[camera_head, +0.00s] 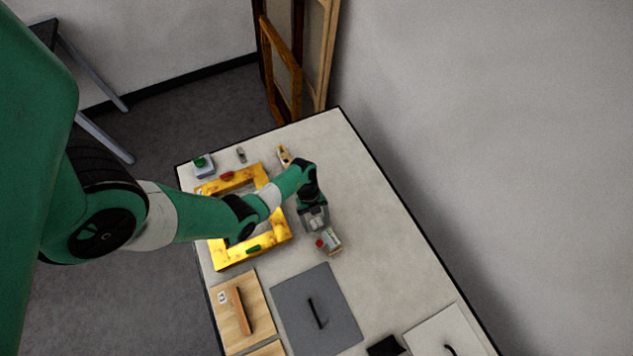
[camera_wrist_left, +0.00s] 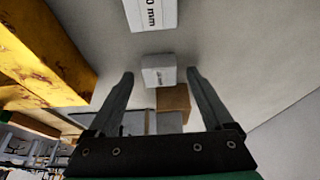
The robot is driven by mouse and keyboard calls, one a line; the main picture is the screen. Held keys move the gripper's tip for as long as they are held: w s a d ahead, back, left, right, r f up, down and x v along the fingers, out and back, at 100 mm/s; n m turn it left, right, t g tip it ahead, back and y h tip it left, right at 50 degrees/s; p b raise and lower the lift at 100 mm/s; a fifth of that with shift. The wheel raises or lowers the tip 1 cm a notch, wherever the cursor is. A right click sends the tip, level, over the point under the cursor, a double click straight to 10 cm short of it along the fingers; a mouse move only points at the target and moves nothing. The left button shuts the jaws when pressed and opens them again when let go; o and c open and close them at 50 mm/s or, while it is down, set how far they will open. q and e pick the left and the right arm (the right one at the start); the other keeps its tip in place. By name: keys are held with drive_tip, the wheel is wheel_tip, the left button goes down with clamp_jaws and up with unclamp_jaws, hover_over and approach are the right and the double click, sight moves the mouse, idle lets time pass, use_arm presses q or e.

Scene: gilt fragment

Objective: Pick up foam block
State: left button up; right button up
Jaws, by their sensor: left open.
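A pale grey-white block (camera_wrist_left: 158,72) with faint print on its side, which looks like the foam block, lies on the table. In the left wrist view it shows in the gap between the fingers of my left gripper (camera_wrist_left: 160,80). The fingers are apart, and neither seems to touch it. In the head view my left gripper (camera_head: 315,222) points down over the table, right of the yellow frame, and largely hides what lies under it. My right gripper is not in view.
A gilt yellow frame (camera_head: 218,256) lies left of the gripper. A brown block (camera_wrist_left: 173,97) and a white block with "0 mm" print (camera_wrist_left: 151,13) are near. A grey mat (camera_head: 335,300) lies nearer.

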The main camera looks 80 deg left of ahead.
sight(316, 222)
use_arm(q)
clamp_jaws()
idle(0.3)
drive_tip(key=shift+r, duration=0.45)
wheel_tip(316, 222, up, 3)
drive_tip(key=shift+r+p, duration=0.1)
drive_tip(key=shift+p, duration=1.1)
drive_tip(key=s+d+r+p, duration=0.5)
drive_tip(key=s+d+r, duration=0.4)
drive_tip(key=s, duration=0.1)
drive_tip(key=shift+d, duration=0.4)
